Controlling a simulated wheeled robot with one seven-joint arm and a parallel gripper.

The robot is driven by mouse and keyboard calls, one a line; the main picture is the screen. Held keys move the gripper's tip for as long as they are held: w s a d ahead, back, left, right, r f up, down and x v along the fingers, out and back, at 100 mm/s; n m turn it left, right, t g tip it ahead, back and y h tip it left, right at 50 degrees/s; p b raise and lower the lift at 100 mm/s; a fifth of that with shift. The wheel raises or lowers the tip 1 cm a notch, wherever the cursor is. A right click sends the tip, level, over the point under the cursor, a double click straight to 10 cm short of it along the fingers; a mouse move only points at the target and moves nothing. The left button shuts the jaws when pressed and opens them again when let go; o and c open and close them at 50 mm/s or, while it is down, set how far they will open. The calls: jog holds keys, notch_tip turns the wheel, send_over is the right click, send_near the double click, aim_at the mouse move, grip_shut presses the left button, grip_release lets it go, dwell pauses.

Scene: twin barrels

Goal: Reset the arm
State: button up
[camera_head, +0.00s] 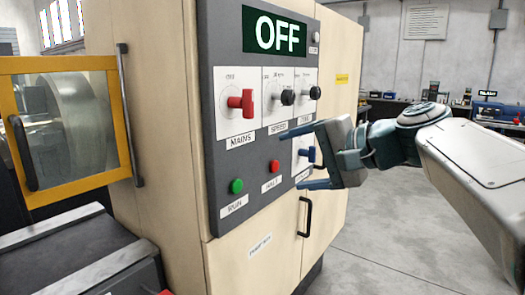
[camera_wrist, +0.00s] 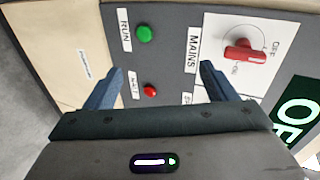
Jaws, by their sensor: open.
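My gripper (camera_head: 289,160) is open and empty in front of the lower right part of a grey control panel (camera_head: 222,160). In the wrist view its two fingers (camera_wrist: 162,70) stand apart, pointing at the panel, with nothing between them but panel surface behind. The arm reaches in from the right edge of the head view. The panel carries a red MAINS switch (camera_head: 241,102), a green RUN button (camera_head: 236,186) and a red button (camera_head: 274,166). The switch (camera_wrist: 245,52) and both buttons also show in the wrist view. Whether a fingertip touches the panel I cannot tell.
A green display (camera_head: 276,33) reads OFF. Black knobs (camera_head: 288,97) and a blue switch (camera_head: 308,153), partly hidden by my gripper, are on the panel. A yellow-framed door (camera_head: 66,191) is at left. A cabinet handle (camera_head: 306,217) sticks out below. Floor (camera_head: 400,250) at right is clear.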

jog(key=s+d+f+n+g+h+p, duration=0.3)
jog(key=s+f+h+p, duration=0.2)
jog(key=s+f, duration=0.3)
jog(key=s+d+f+n+g+h+p, duration=0.3)
jog(key=s+f+n+h+p, duration=0.1)
jog(key=s+f+p, duration=0.3)
jog(key=shift+s+d+f+h+p, duration=0.2)
jog(key=shift+s+f+h+p, duration=0.2)
jog(key=shift+f+h, duration=0.25)
